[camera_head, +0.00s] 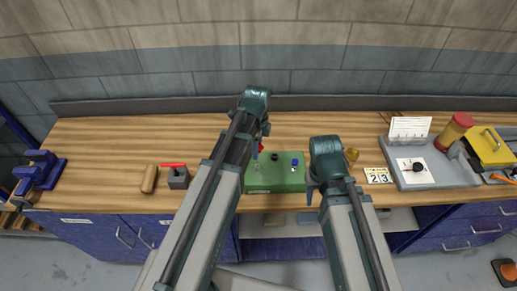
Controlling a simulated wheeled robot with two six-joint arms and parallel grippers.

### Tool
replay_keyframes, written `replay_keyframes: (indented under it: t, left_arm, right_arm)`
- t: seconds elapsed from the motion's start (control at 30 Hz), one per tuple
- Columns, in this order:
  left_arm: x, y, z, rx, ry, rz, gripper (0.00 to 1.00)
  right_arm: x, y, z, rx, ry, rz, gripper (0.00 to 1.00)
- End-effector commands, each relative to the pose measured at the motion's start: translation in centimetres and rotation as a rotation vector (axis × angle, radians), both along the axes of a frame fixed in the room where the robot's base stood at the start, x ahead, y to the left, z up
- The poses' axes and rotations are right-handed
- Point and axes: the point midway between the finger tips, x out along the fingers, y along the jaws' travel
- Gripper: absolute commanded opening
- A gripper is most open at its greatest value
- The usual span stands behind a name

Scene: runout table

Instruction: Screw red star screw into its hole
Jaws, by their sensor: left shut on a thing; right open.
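A green block (283,180) sits near the front edge of the wooden table, between my two arms. A small dark part (275,157) and a blue-topped part (294,161) are on its upper face. My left gripper (259,150) is over the left part of the block and shut on a small red thing (261,147), which seems to be the red star screw. Most of it is hidden by the gripper and arm, and I cannot tell whether it touches the block. My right gripper (310,192) is open and empty at the block's right side.
A blue vise (40,170), a tan cylinder (150,179) and a dark block (178,178) with a red bar are at left. A number card (378,175) and grey tray (440,174) are at right. The table behind the block is clear.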

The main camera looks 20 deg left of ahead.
Motion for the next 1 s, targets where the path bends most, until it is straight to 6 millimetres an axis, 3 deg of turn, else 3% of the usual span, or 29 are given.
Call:
replay_keyframes:
  t: [0.27,0.8,1.0]
  left_arm:
    - [0.0,0.0,-0.7,0.0,0.0,-0.001,0.0]
    - [0.0,0.0,-4.8,0.0,0.0,-0.001,0.0]
    - [0.0,0.0,-5.1,0.0,0.0,-0.001,0.0]
  right_arm:
    - [0.0,0.0,-0.7,0.0,0.0,0.001,0.5]
    - [0.0,0.0,-4.8,-0.002,0.0,0.01,0.5]
    - [0.0,0.0,-5.1,-0.002,0.001,0.012,0.5]
